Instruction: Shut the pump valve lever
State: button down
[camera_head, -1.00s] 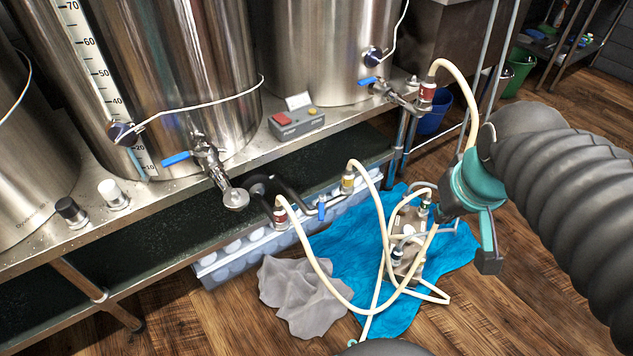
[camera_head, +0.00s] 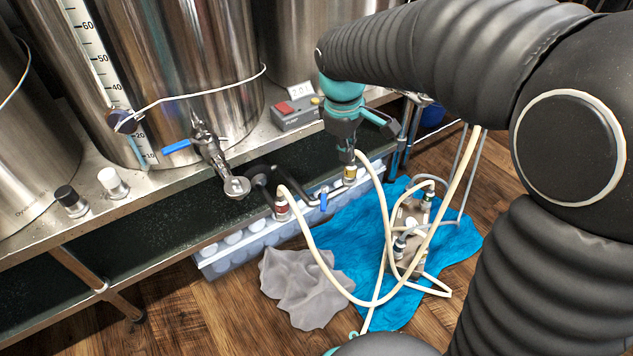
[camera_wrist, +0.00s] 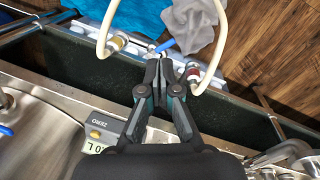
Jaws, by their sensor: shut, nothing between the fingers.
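A small blue lever (camera_head: 323,200) sits on the pipework below the shelf, between a red-banded hose fitting (camera_head: 281,208) and a yellow-banded one (camera_head: 350,173). I cannot tell for certain that this is the pump valve lever. It also shows in the wrist view (camera_wrist: 165,46), just beyond my fingertips. My gripper (camera_head: 347,157) points down, shut and empty, and appears just above the yellow-banded fitting in the head view. In the wrist view my gripper (camera_wrist: 159,64) lies between the two fittings; contact is unclear. The metal pump (camera_head: 410,228) lies on a blue cloth.
Cream hoses (camera_head: 385,235) loop from the fittings to the pump. A grey cloth (camera_head: 303,287) lies on the floor. A control box (camera_head: 293,114) stands on the steel shelf. A kettle valve with a blue lever (camera_head: 177,147) is at left.

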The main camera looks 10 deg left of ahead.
aim_at(323, 202)
jog(key=w+a+f+n+g+h, duration=0.1)
jog(key=w+a+f+n+h, duration=0.15)
jog(key=a+f+n, duration=0.7)
notch_tip(323, 202, down, 13)
jog(key=w+d+m+b, duration=0.1)
jog(key=m, duration=0.2)
jog(key=shift+w+d+r+y+b, duration=0.15)
jog(key=shift+d+y+b, duration=0.15)
jog(key=shift+y+b, duration=0.05)
